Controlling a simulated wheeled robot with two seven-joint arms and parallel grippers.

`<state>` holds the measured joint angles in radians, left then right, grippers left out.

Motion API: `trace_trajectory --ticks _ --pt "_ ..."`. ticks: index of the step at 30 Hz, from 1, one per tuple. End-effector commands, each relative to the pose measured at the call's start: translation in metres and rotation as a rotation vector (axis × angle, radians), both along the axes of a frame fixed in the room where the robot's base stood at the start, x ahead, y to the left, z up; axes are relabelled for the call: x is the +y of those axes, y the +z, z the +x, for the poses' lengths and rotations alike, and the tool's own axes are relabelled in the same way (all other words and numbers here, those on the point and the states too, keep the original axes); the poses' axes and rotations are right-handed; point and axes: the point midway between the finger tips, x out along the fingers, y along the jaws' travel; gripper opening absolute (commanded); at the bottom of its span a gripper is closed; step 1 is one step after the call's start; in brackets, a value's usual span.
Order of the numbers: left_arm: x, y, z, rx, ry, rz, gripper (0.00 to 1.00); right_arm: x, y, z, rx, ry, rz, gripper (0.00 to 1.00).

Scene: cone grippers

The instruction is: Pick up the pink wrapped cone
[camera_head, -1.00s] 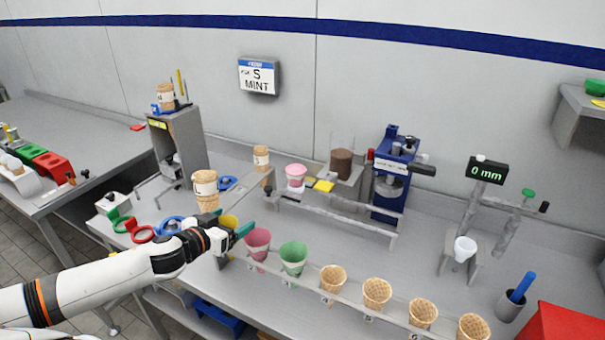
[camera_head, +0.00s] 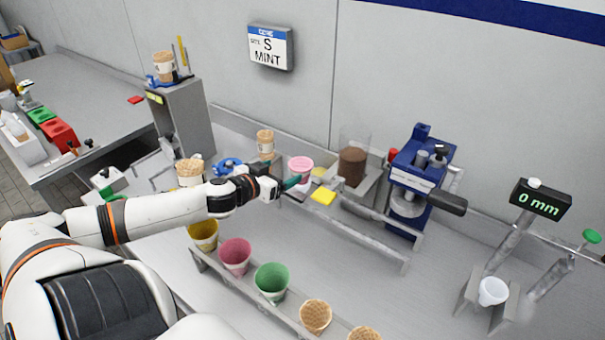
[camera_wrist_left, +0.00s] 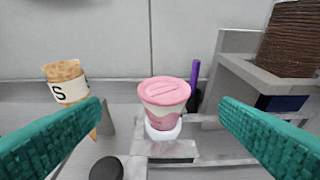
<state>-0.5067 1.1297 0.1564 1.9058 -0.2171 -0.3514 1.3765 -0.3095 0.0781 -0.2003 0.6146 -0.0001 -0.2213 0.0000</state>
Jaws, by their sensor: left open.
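A pink cone with a white band and a flat pink top (camera_head: 300,168) sits upright in a small holder at the back of the bench. In the left wrist view the pink cone (camera_wrist_left: 165,100) stands ahead, centred between the two teal fingers, with a white ring below it. My left gripper (camera_head: 293,192) is open and empty, just in front of it; I see no contact. Another pink cone (camera_head: 235,255) stands in the front rack, below my left forearm. My right gripper is not in view.
A banded cone marked S (camera_wrist_left: 68,85) stands left of the pink cone. A brown-filled container (camera_head: 352,166) and blue press (camera_head: 415,175) stand to the right. The front rack holds yellow (camera_head: 203,234), green (camera_head: 271,281) and plain cones (camera_head: 315,316). Bench space right of the rack is clear.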

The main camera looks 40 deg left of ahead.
Motion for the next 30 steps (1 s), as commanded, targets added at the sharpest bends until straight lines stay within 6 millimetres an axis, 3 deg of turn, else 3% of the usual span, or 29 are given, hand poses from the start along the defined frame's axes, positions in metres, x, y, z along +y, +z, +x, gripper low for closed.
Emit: trace_trajectory --ticks 5,14,20,30 --pt "0.003 -0.005 0.021 -0.003 0.001 0.001 0.85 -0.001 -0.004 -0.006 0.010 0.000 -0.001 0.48" --pt "0.004 -0.011 0.038 -0.001 0.000 -0.001 0.85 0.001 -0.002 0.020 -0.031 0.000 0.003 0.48" --pt "0.004 -0.014 0.046 -0.002 0.002 -0.002 0.85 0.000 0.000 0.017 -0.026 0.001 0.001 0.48" --pt "0.004 -0.027 0.079 -0.002 0.003 -0.002 0.85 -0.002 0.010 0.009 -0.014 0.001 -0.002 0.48"
